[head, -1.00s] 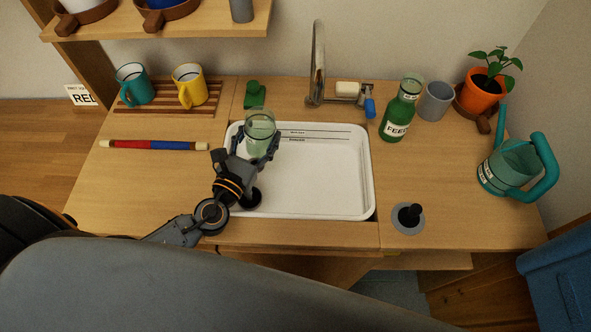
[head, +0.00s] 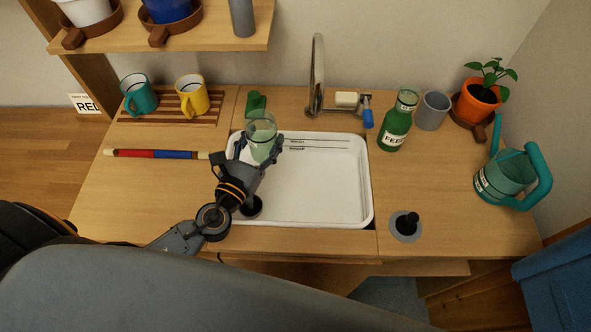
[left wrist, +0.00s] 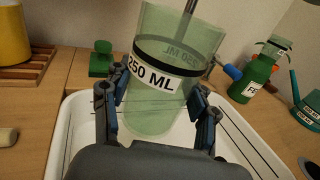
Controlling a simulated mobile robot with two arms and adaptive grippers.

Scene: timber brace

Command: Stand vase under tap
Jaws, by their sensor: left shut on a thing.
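The vase is a clear green glass vessel (head: 261,130) with a black band and a "250 ML" label, and it also shows in the left wrist view (left wrist: 155,105). My left gripper (head: 259,148) is shut on it and holds it over the back left part of the white sink basin (head: 325,200). In the left wrist view the vase looks tilted between the fingers (left wrist: 160,115). The tap (head: 317,75) is a curved metal spout behind the basin, to the right of the vase. The vase is not under the spout. My right gripper is not in view.
A green bottle (head: 395,130), a grey cup (head: 433,111), a potted plant (head: 478,98) and a teal watering can (head: 505,178) stand right. Mugs stand on a slatted rack (head: 200,121) at left. The basin's right side is clear.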

